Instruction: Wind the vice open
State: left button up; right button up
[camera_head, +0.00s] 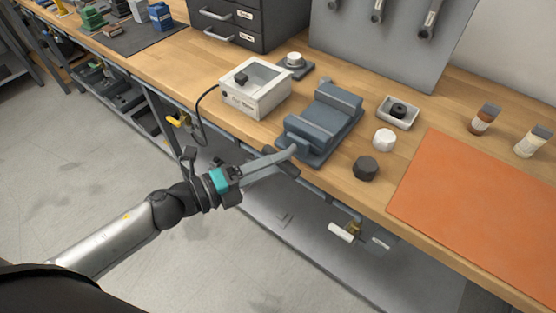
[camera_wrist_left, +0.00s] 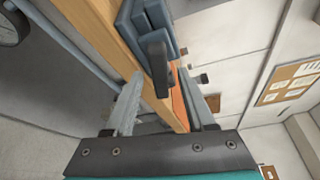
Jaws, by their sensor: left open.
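The blue-grey vice (camera_head: 322,122) sits on the wooden bench near its front edge. My left gripper (camera_head: 284,162) reaches in from the left at the vice's front end, just off the bench edge. In the left wrist view, the gripper (camera_wrist_left: 160,75) is open, its two fingers spread apart. A dark bar (camera_wrist_left: 156,62), which looks like the vice's handle, shows ahead between the fingertips, in front of the blue vice body (camera_wrist_left: 137,22). I cannot tell whether the fingers touch it. In the head view the handle is mostly hidden by the gripper. My right gripper is not in view.
An orange mat (camera_head: 480,198) lies farther right. Open floor lies before the bench.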

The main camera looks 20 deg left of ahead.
pick_arm(q)
jog(key=shift+x, duration=0.8)
jog(key=shift+c, duration=0.2)
grip_shut()
